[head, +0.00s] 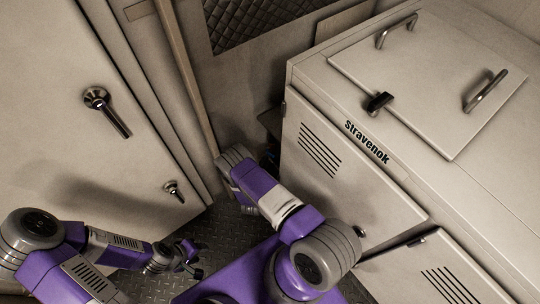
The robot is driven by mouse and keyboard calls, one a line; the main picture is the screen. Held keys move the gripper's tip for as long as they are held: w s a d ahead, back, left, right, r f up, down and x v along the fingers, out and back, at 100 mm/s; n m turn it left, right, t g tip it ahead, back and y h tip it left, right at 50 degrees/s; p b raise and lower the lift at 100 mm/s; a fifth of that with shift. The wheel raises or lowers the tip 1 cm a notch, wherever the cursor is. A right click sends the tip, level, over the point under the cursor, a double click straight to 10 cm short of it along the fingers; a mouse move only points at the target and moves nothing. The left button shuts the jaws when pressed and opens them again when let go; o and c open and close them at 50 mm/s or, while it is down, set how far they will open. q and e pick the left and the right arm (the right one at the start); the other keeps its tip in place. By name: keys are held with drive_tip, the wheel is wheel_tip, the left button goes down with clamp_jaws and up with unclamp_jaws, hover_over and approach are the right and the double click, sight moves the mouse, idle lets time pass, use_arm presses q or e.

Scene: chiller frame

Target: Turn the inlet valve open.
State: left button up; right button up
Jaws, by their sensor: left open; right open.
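I cannot make out an inlet valve in the head view. The pale chiller cabinet (420,175) marked "Stravenok" fills the right side. My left gripper (191,258) is low in the picture, left of centre, over the dark floor. Its dark fingers are apart and nothing shows between them. My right arm (262,192) reaches up the middle, close to the chiller's left side. Its fingers do not show; they are hidden or out of sight behind the arm. A small dark and blue patch beside the chiller is too unclear to name.
A pale door with an upper lever handle (106,110) and a lower handle (174,191) stands at left. The chiller's top has a lid (430,75) with bar handles and a black latch (378,103). A narrow strip of patterned floor (214,232) lies between.

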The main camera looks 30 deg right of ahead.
sight(271, 154)
drive_tip(key=b+x, duration=0.1)
drive_tip(key=x, duration=0.5)
drive_tip(key=shift+b, duration=0.4)
drive_tip(key=shift+c, duration=0.5)
clamp_jaws()
